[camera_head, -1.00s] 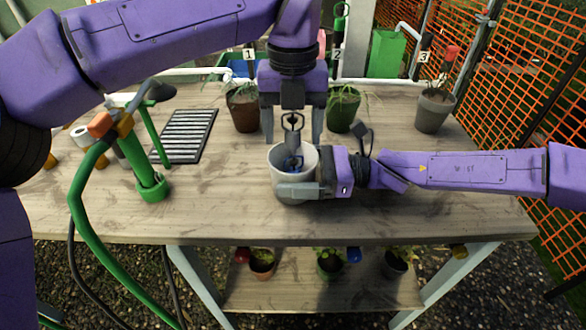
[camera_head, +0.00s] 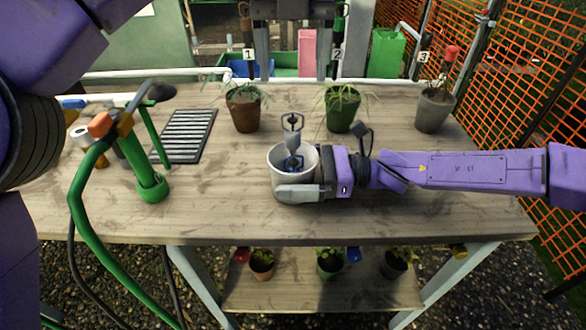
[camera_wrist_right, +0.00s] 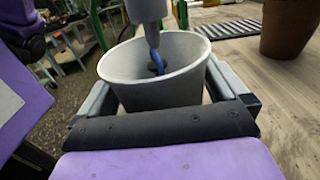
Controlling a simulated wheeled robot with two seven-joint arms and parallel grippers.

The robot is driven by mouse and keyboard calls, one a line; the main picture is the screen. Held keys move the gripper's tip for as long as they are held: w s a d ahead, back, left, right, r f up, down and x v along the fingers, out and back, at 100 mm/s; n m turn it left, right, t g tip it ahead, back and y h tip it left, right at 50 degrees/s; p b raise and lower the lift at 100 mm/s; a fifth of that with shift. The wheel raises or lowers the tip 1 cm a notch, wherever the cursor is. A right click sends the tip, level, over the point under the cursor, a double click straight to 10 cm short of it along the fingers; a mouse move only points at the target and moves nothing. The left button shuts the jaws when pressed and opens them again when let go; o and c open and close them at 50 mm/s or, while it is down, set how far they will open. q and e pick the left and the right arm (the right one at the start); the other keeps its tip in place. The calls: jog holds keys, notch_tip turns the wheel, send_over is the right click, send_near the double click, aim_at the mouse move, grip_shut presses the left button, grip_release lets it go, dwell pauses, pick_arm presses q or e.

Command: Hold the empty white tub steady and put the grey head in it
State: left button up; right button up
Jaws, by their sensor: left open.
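The white tub (camera_head: 279,169) stands upright on the table near its front middle. My right gripper (camera_head: 300,188) comes in from the right, its fingers closed on both sides of the tub; the right wrist view also shows the tub (camera_wrist_right: 150,95) between them. The grey head (camera_head: 292,142) stands in the tub, its upper part with a dark loop above the rim. Its blue lower part (camera_head: 294,164) is inside; the very bottom is hidden. The grey head also shows in the right wrist view (camera_wrist_right: 147,10). My left gripper (camera_head: 294,72) is open and empty, high above and behind the tub.
Potted plants stand behind the tub: a brown pot (camera_head: 245,115), a green pot (camera_head: 341,112) and a grey pot (camera_head: 434,112). A slatted grille (camera_head: 187,136) and a green stand with a hose (camera_head: 148,175) are on the left. The front table strip is clear.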

jog(key=d, duration=1.1)
jog(key=shift+d, duration=0.55)
